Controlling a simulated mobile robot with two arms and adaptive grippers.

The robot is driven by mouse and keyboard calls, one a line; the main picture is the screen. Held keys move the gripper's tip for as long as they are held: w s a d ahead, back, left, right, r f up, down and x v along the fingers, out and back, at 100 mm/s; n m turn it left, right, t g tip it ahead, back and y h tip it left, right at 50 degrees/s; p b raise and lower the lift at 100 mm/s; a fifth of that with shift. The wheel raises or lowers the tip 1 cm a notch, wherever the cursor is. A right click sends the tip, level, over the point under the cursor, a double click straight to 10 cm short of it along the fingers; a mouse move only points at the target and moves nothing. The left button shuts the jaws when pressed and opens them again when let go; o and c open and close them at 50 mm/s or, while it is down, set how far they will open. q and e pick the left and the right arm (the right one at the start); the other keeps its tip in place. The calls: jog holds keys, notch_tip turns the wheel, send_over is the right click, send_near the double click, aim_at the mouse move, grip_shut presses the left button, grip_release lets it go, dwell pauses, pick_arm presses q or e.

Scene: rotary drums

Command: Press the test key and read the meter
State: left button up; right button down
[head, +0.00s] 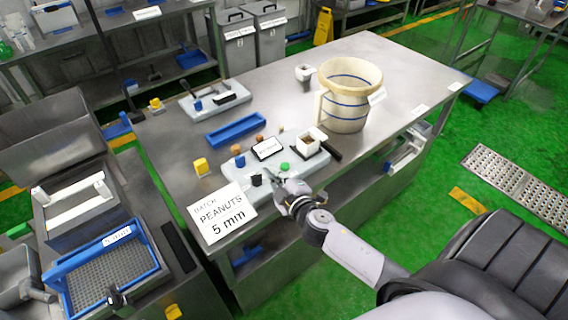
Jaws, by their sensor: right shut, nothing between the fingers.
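A light grey panel (237,176) lies on the steel table and carries several small parts. A white, black-framed plate (267,148) on it looks like the meter; its marks are too small to read. A green button (284,166) and a black knob (256,180) sit near the panel's front edge; I cannot tell which part is the test key. My right gripper (270,178) is shut and empty, over the panel's front edge between the knob and the green button. I cannot tell whether it touches either. My left gripper is not in view.
A sign reading "BATCH PEANUTS 5 mm" (221,213) is at the table's front left corner. A cream drum (346,112) stands behind right, a blue tray (235,130) behind left. A blue-framed sieve (64,271) is on the left bench. The table's far right is mostly clear.

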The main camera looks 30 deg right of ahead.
jog(key=w+a+r+n+y, duration=0.45)
jog(key=r+n+y, duration=0.35)
jog(key=n, duration=0.3)
jog(key=n+g+h+p, duration=0.2)
jog(key=n+g+h, duration=0.3)
jog(key=n+g, duration=0.25)
send_over(287, 164)
jog(key=f, duration=0.2)
jog(key=shift+d, duration=0.15)
jog(key=shift+f, duration=0.15)
notch_tip(287, 164, down, 8)
jog(key=b, duration=0.6)
jog(key=shift+f, duration=0.25)
jog(key=shift+f+b, duration=0.35)
jog(key=shift+f, duration=0.05)
